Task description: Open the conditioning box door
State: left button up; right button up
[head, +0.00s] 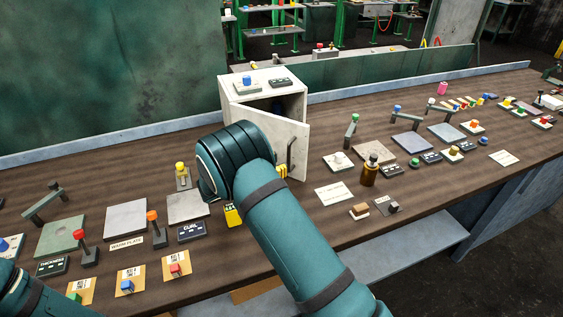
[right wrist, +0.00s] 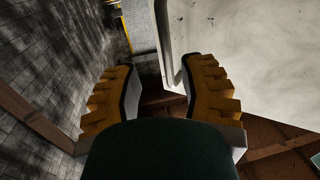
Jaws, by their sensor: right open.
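The conditioning box (head: 229,112) is a white box at the back of the bench. Its door (head: 296,132) stands partly open, swung out on the right, with the dark interior showing above my arm. A dark bar handle (head: 290,152) is on the door's face. My right gripper (head: 282,172) is mostly hidden behind my forearm, low beside the door; only a bit of yellow finger shows. In the right wrist view my right gripper (right wrist: 160,82) is open, with a pale panel beside and beyond its right finger; contact is unclear. My left gripper is out of frame.
A lever (head: 350,130) stands right of the door. Some bare wood lies around the door.

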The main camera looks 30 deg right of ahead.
jog(key=a, duration=1)
jog(key=shift+s, duration=0.3)
